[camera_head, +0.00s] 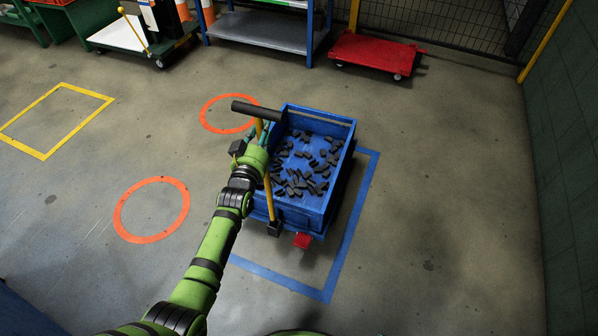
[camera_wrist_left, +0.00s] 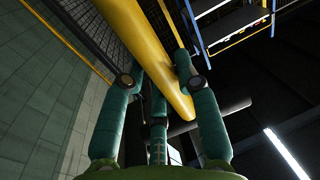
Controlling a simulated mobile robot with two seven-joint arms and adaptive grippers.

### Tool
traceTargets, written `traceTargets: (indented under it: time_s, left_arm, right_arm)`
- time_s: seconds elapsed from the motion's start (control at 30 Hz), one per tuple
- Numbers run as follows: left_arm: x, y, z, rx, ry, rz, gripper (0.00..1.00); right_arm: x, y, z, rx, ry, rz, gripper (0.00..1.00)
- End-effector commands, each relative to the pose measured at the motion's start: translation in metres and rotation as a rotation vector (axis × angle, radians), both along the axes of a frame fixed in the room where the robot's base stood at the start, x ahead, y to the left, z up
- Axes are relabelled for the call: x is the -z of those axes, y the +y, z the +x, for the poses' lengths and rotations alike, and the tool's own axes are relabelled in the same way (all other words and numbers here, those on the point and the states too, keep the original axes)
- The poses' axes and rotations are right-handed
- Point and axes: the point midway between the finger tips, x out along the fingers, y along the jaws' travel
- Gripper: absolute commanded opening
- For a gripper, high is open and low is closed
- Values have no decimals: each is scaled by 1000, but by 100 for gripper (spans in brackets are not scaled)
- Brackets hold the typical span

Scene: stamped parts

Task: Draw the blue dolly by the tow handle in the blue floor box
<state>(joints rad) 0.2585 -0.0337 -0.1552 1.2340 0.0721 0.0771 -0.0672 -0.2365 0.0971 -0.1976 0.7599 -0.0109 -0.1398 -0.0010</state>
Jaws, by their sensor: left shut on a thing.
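The blue dolly (camera_head: 318,217) carries an open blue bin with several small black parts in it. Its yellow tow handle (camera_head: 269,198) rises from the near left corner and ends in a black crossbar (camera_head: 258,111). My left gripper (camera_head: 261,137) is shut on the handle's yellow shaft below the crossbar; in the left wrist view its fingers lie on both sides of the shaft (camera_wrist_left: 150,55). The blue floor box (camera_head: 350,225) shows to the right of and in front of the dolly. The dolly stands over its far left part and hides the rest. My right gripper is out of view.
Two orange floor rings (camera_head: 152,178) (camera_head: 205,113) and a yellow floor square (camera_head: 16,142) lie to the left. A red dolly (camera_head: 375,53), a blue rack (camera_head: 262,33) and a white-topped cart (camera_head: 118,36) stand at the back. A green wall (camera_head: 565,150) is at right. Floor at front right is clear.

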Motion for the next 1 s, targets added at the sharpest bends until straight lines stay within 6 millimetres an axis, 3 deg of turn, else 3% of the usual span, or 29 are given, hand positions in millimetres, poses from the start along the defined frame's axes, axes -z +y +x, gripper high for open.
traceTargets:
  time_s: [0.03,0.47,0.5,0.53,0.57,1.0]
  left_arm:
    - [1,-1,2,0,-3,-1,0]
    - [1,-1,2,0,1,-4,0]
    - [1,-1,2,0,1,-4,43]
    - [1,-1,2,0,1,-4,55]
    - [1,-1,2,0,2,-4,59]
    - [2,0,-5,0,2,-3,59]
  right_arm:
    - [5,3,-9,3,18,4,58]
    - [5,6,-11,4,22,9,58]
    - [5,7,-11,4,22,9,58]
    - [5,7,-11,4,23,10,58]
    - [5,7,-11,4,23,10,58]
    - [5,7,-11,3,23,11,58]
